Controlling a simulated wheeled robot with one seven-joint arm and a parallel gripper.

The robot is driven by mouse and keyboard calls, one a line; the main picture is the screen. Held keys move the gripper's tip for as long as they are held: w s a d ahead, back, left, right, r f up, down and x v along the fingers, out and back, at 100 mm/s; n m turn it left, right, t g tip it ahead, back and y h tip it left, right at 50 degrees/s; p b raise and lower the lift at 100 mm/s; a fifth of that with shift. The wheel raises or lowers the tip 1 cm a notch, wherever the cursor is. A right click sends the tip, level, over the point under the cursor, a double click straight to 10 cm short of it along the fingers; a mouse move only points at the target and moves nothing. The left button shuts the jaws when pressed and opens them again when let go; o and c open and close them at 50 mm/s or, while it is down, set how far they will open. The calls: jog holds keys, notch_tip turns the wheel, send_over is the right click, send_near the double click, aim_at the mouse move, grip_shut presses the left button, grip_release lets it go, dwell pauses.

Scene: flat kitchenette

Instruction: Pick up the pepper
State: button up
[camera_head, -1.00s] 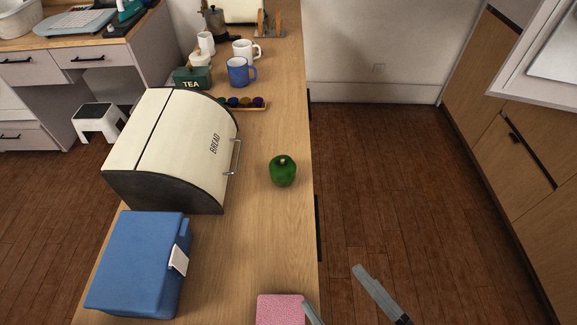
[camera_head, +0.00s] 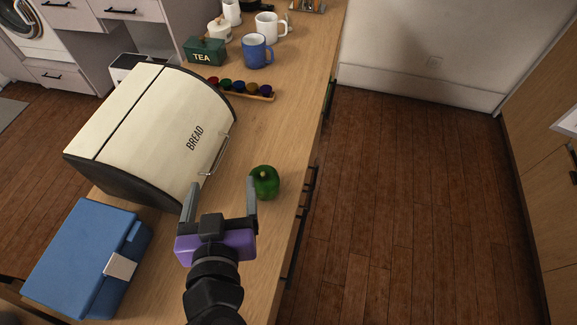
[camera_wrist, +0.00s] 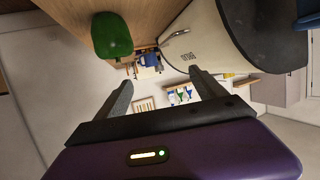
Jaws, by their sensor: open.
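The green pepper (camera_head: 265,183) stands on the wooden counter, to the right of the bread bin. My gripper (camera_head: 221,193) is open and empty, held above the counter. In the head view its right finger overlaps the pepper's left edge; I cannot tell whether they touch. In the wrist view the pepper (camera_wrist: 112,36) is at the upper left, outside the space between the two fingers (camera_wrist: 162,88).
The cream bread bin (camera_head: 160,130) stands close left of my gripper, its handle facing the pepper. A blue box (camera_head: 85,255) is at the near left. A row of coloured pods (camera_head: 240,89), mugs (camera_head: 257,52) and a tea tin (camera_head: 205,52) are farther back. The counter's right edge is near the pepper.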

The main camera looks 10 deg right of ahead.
aim_at(263, 176)
jog(key=d+f+m+h, duration=0.1)
jog(key=d, duration=0.1)
jog(key=w+d+f+m+h, duration=0.1)
jog(key=d, duration=0.1)
jog(key=d+f+m+g+h, duration=0.1)
jog(key=d, duration=0.1)
jog(key=shift+w+d+f+m, duration=0.1)
jog(key=shift+w+d+m, duration=0.05)
jog(key=shift+d+m, duration=0.2)
jog(key=shift+a+p+x, duration=0.2)
jog(key=shift+p+x, duration=0.85)
jog(key=shift+x, duration=1.65)
jog(key=shift+f, duration=0.15)
jog(key=c, duration=1.4)
